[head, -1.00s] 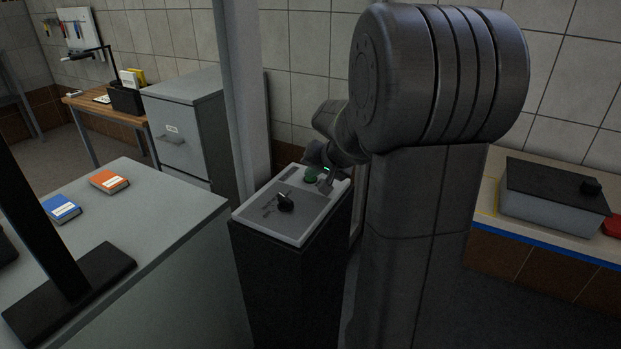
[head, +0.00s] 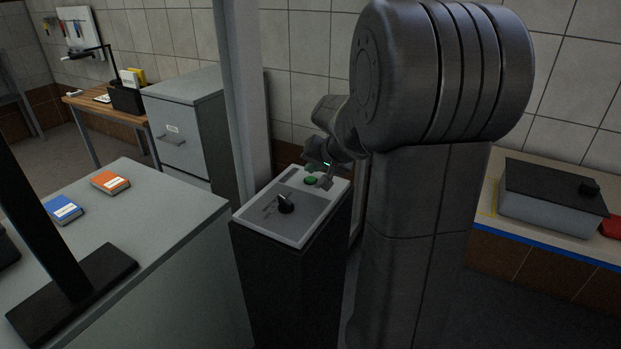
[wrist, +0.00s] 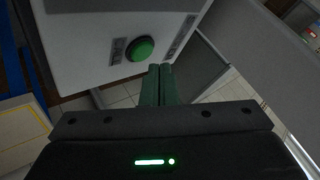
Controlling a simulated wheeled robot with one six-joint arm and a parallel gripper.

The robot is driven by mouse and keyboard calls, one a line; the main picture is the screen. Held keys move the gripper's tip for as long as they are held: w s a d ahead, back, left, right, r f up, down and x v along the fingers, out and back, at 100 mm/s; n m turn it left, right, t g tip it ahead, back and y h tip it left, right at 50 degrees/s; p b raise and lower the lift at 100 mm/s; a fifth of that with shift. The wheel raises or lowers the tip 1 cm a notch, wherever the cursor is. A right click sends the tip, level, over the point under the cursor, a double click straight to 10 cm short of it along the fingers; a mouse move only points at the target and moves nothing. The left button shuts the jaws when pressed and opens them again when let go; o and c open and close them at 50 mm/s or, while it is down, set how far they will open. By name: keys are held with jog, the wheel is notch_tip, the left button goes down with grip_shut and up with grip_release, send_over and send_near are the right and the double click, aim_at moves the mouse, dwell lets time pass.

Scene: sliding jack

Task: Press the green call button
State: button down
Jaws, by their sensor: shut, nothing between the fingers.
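The green call button (head: 311,181) sits near the far end of the grey-white panel (head: 318,215) on top of a dark pedestal. It also shows in the wrist view (wrist: 140,49) as a round green cap in a dark ring, between two small label plates. My gripper (wrist: 161,68) is shut and empty. In the wrist view its fingertips lie just below and to the right of the button, apart from it in the picture. In the head view my gripper (head: 326,184) is beside the button, partly covered by the wrist; I cannot tell its exact height above the panel.
A grey post (head: 246,100) and a filing cabinet (head: 186,130) stand to the left. A grey table (head: 150,235) with two books is at front left. A bench with a lidded box (head: 550,205) is at right.

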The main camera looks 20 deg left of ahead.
aim_at(314, 181)
jog(key=shift+r+p, duration=1.65)
jog(key=shift+r, duration=0.85)
jog(key=shift+f, duration=0.1)
dwell(0.4)
jog(key=w+d+f+m+h+p, duration=0.15)
jog(key=d+h, duration=0.25)
jog(key=d, duration=0.9)
jog(key=w+d+f+m+h+p, duration=0.1)
jog(key=w+d+m+h, duration=0.2)
jog(key=d, duration=1)
jog(key=s+d+r+m+h, duration=0.1)
jog(key=s+d+r+h, duration=0.1)
jog(key=d, duration=0.6)
jog(key=s+d+r+m+g+h+p, duration=0.1)
jog(key=s+d+r+m+h, duration=0.1)
jog(key=d, duration=0.7)
jog(key=s+d+r+m+g+h+p, duration=0.1)
jog(key=s+d+r+m+h, duration=0.1)
jog(key=d+h, duration=0.4)
jog(key=s+d, duration=0.1)
jog(key=d, duration=0.2)
jog(key=shift+s+r, duration=0.15)
jog(key=shift+r, duration=0.05)
